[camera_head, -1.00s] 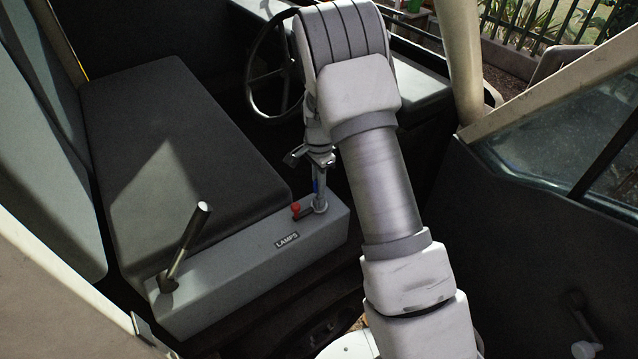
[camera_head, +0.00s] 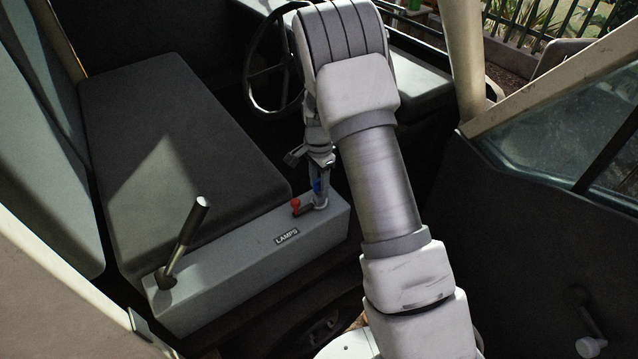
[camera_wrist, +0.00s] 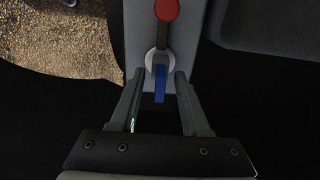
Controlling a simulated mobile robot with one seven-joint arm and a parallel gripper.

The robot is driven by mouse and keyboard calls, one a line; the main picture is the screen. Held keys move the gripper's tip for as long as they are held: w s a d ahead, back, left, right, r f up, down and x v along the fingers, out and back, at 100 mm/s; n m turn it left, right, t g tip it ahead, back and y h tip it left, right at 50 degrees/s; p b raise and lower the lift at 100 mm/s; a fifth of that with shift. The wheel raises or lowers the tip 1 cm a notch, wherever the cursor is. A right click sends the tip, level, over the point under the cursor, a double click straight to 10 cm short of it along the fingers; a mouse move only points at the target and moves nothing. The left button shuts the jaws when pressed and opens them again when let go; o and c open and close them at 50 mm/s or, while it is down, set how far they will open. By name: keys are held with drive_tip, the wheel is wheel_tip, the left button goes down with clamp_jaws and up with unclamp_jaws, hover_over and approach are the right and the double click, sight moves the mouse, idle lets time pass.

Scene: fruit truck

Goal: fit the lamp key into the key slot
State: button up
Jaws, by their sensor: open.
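A blue piece, which looks like the lamp key (camera_wrist: 160,86), stands between the fingers of my gripper (camera_wrist: 158,78) in the wrist view. The fingers are open, with a gap on both sides of it. Its far end meets a round light-coloured fitting (camera_wrist: 151,58) on the grey box; whether it is seated in a slot there I cannot tell. A lever with a red knob (camera_wrist: 167,9) runs from this fitting. In the head view my gripper (camera_head: 320,190) is low over the box by the red knob (camera_head: 296,203), and a bit of blue (camera_head: 317,185) shows.
The grey box (camera_head: 220,270) bears a LAMPS label (camera_head: 287,236) and a dark-handled lever (camera_head: 185,240) at its left end. A padded seat (camera_head: 170,150) lies behind it. A steering wheel (camera_head: 252,85) is close behind my arm.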

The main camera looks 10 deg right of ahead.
wheel_tip(320, 180, up, 18)
drive_tip(key=shift+f+b, duration=0.25)
drive_tip(key=shift+b, duration=0.1)
idle(0.5)
drive_tip(key=s+r+n+t, duration=0.3)
drive_tip(key=s+r+n, duration=0.4)
drive_tip(key=s+r, duration=0.6)
drive_tip(key=s+n+t, duration=0.2)
drive_tip(key=s+n, duration=0.4)
drive_tip(key=s, duration=1)
drive_tip(key=shift+s+f+n+t, duration=0.2)
drive_tip(key=shift+f+n+t, duration=0.1)
